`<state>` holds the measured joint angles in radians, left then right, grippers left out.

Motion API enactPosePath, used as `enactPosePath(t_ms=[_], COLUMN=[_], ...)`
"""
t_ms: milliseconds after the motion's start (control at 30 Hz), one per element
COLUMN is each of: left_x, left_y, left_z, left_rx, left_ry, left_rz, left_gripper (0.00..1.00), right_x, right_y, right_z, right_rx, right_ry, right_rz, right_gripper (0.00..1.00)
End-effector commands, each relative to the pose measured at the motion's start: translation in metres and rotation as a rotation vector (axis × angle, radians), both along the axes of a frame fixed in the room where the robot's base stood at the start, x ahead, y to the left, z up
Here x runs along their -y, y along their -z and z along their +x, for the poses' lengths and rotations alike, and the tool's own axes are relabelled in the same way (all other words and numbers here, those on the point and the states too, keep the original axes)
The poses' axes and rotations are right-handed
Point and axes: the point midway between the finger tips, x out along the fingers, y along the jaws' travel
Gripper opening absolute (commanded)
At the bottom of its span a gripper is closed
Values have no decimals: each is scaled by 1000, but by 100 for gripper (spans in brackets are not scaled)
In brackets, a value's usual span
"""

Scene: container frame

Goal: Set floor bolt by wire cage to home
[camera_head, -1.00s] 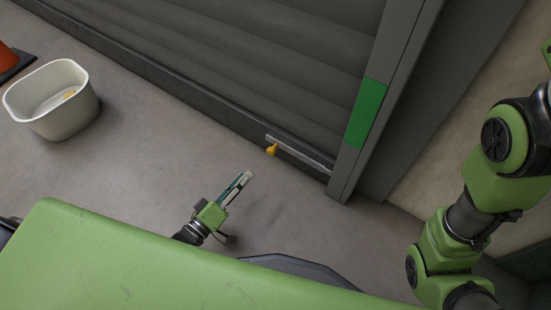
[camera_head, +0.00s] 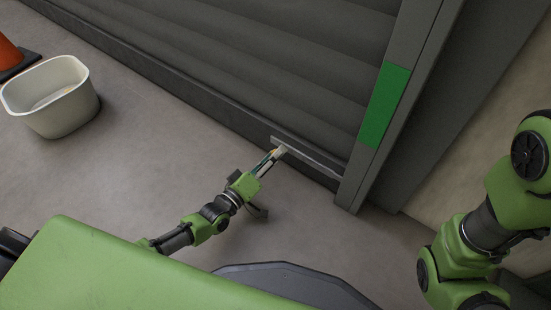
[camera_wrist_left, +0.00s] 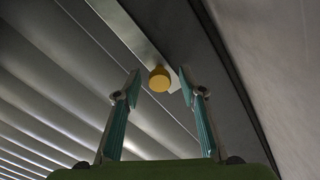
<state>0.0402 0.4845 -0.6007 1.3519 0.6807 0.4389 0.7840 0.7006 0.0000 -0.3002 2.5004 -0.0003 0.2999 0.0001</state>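The floor bolt is a flat grey metal bar (camera_head: 318,160) low on the shutter's bottom edge. Its yellow knob (camera_wrist_left: 159,78) shows between my left fingertips in the left wrist view. In the head view my left gripper (camera_head: 277,153) reaches the bar's left end and mostly hides the knob. The left gripper (camera_wrist_left: 158,88) is open, with a gap on each side of the knob. I cannot tell how deep the knob sits between the fingers. My right arm is at the right edge of the head view; its gripper is out of view. No wire cage shows.
A dark ribbed shutter (camera_head: 230,60) rises behind the bolt. A frame post (camera_head: 410,60) with a green patch (camera_head: 385,105) stands to its right. A white tub (camera_head: 55,110) and an orange cone (camera_head: 8,55) are at the left. Floor between tub and gripper is clear.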

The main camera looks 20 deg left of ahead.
Motion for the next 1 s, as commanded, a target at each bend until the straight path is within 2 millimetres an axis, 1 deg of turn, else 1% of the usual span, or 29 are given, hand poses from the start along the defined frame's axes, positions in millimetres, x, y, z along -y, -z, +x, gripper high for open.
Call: enactPosePath(t_ms=[33, 133, 400, 433, 467, 500, 567, 767, 1000], left_x=[1, 3, 3, 3, 3, 3, 3, 6, 38], left_y=[1, 0, 0, 0, 0, 0, 0, -1, -3], left_z=[4, 8, 9, 9, 9, 9, 9, 8, -3], left_rx=[1, 0, 0, 0, 0, 0, 0, -1, -3], left_ry=[0, 0, -1, 0, 0, 0, 0, 1, 0], left_rz=[0, 1, 1, 1, 1, 1, 1, -1, -4], left_gripper=[38, 38, 38, 33, 25, 14, 0, 0, 0], right_x=[0, 0, 0, 0, 0, 0, 0, 0, 0], right_y=[4, 6, 5, 5, 5, 5, 5, 3, -13], right_z=[0, 0, 0, 0, 0, 0, 0, 0, 0], right_rx=[0, 0, 1, 1, 1, 1, 0, 0, 0], right_ry=[0, 0, 0, 0, 0, 0, 0, 0, 0], right_rz=[0, -1, -1, -1, -1, -1, -1, -1, 0], right_gripper=[0, 0, 0, 0, 0, 0, 0, 0, 0])
